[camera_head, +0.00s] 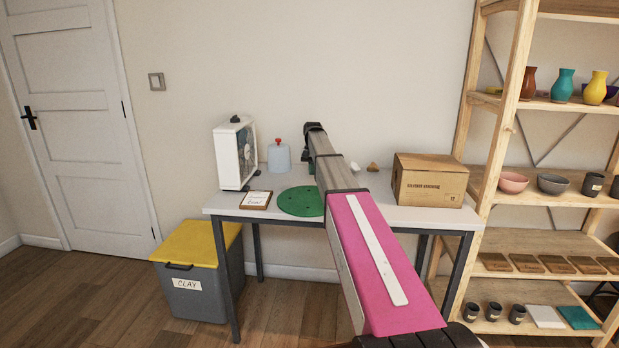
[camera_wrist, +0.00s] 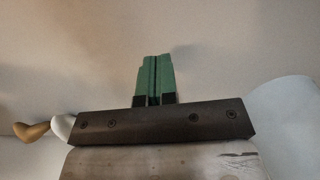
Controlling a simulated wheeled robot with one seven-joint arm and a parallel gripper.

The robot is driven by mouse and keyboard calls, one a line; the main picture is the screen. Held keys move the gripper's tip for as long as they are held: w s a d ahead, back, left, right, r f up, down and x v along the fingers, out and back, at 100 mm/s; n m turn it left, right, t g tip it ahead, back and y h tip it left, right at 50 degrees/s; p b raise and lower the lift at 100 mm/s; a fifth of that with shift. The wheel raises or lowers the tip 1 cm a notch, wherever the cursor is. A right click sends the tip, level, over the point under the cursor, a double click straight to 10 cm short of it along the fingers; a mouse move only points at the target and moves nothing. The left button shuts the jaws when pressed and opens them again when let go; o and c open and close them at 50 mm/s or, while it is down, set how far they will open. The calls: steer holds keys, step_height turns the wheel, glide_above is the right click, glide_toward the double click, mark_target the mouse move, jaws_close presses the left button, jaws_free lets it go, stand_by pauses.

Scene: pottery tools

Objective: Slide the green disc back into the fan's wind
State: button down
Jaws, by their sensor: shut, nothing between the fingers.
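The green disc (camera_head: 299,201) lies flat on the table near its front edge, to the right of and nearer than the fan. My arm hides a little of its right edge. The white box fan (camera_head: 236,154) stands upright at the table's left end, its dark grille turned to the right. In the wrist view my gripper (camera_wrist: 155,58) has its green fingers pressed together with nothing between them, against a plain pale background. The disc is not in the wrist view.
A pale blue jar (camera_head: 279,157) with a red knob stands behind the disc. A small card (camera_head: 256,199) lies between fan and disc. Small pieces (camera_head: 373,167) and a cardboard box (camera_head: 430,180) are right of my arm. A clay bin (camera_head: 197,270) stands below; a shelf (camera_head: 500,150) is right.

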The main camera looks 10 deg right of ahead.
mark_target(306, 202)
steer(key=s+a, duration=0.2)
steer(key=s, duration=0.5)
steer(key=s+a, duration=0.2)
steer(key=s, duration=0.6)
steer(key=s+a, duration=0.2)
steer(key=s, duration=0.5)
steer(key=shift+s+a, duration=0.25)
steer(key=shift+a, duration=0.05)
steer(key=shift+w+f, duration=0.1)
steer(key=shift+f, duration=0.75)
